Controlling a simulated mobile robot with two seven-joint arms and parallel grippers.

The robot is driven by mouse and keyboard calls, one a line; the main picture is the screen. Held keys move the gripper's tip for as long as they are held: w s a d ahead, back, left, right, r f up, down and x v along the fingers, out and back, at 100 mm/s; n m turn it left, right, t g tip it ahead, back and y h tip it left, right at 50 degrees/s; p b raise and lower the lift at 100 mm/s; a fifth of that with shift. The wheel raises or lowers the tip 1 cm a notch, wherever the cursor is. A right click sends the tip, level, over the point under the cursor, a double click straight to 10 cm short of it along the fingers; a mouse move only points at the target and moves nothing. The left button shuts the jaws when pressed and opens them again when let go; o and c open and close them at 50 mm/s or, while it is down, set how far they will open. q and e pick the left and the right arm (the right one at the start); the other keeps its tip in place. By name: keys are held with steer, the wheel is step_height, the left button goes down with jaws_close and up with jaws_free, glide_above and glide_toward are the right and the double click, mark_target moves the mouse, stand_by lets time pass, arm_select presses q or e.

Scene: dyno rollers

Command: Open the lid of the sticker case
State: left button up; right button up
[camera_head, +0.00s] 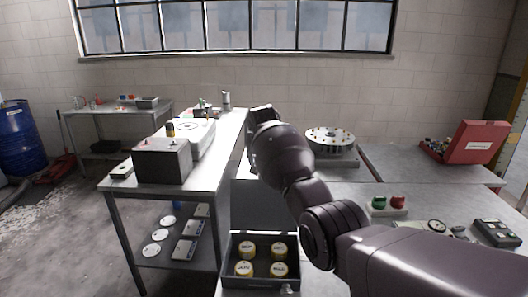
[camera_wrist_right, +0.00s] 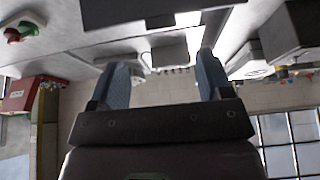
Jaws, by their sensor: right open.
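The sticker case (camera_head: 228,275) appears to be the dark open box at the bottom centre of the head view. It holds several yellow-rimmed round rolls with white labelled tops. Its grey lid (camera_head: 255,205) stands raised at the back, partly hidden by my right arm. My right gripper (camera_head: 262,112) is beyond and above the case, apart from the lid. In the right wrist view, the gripper (camera_wrist_right: 164,78) has its two blue-grey fingers spread with nothing between them. My left gripper is not in view.
A round dotted device (camera_head: 330,137) stands behind my arm. A red case (camera_head: 475,142) is open at the right. Red and green buttons (camera_head: 389,204) and small devices lie on the right table. A grey box (camera_head: 162,162) stands on the left table (camera_head: 215,150).

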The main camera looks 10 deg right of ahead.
steer(key=shift+v, duration=1.4)
steer(key=w+a+r+n+t+y, duration=0.1)
steer(key=w+r+t, duration=0.1)
steer(key=r+t, duration=0.3)
steer(key=w+a+r+n+t, duration=0.1)
steer(key=w+r+n+t, duration=0.1)
steer(key=r, duration=0.4)
steer(key=s+d+f, duration=0.4)
steer(key=s+f, duration=1.1)
steer(key=s, duration=0.2)
steer(key=s+d+f, duration=0.4)
steer(key=s+f, duration=1.1)
steer(key=s, duration=0.2)
steer(key=s+d+f+n, duration=0.1)
steer(key=s+d+f, duration=0.3)
steer(key=s+f, duration=1.1)
steer(key=s, duration=0.3)
steer(key=shift+d, duration=0.1)
